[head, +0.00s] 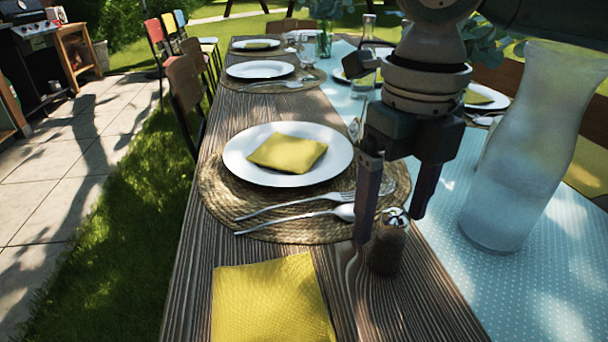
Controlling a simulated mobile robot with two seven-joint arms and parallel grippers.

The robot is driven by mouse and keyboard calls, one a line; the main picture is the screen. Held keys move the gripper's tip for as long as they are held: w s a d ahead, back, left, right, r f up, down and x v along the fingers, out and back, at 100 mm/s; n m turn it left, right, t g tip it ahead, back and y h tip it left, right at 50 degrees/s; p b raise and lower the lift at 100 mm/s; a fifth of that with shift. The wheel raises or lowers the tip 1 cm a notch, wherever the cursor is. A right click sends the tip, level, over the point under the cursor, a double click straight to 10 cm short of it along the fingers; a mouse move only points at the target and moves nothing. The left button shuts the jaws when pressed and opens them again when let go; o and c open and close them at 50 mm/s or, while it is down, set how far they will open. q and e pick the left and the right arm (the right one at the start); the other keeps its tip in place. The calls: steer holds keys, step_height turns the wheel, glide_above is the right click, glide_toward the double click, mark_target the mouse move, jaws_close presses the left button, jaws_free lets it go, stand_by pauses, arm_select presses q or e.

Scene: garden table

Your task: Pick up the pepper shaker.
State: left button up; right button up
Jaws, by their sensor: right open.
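The pepper shaker (387,250) is a small dark glass shaker with a shiny metal top. It stands upright on the wooden table (213,245), near the edge of the pale blue dotted runner. My right gripper (391,228) comes down from the top right. It is open, with one finger at the left of the shaker and the other behind it to the right. The fingertips are around the height of the shaker's top; I cannot tell whether either touches it. My left gripper is not in view.
A tall frosted glass carafe (520,160) stands close on the right, on the runner (450,260). A white plate (240,160) with a yellow napkin (288,152) sits on a woven mat with a fork and spoon. Another yellow napkin (270,302) lies in front. Chairs line the left.

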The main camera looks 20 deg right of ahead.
mark_target(390, 238)
steer(key=f, duration=0.3)
steer(key=f+b, duration=0.1)
steer(key=shift+s+f, duration=0.15)
steer(key=shift+s, duration=0.1)
steer(key=shift+c, duration=0.2)
jaws_close()
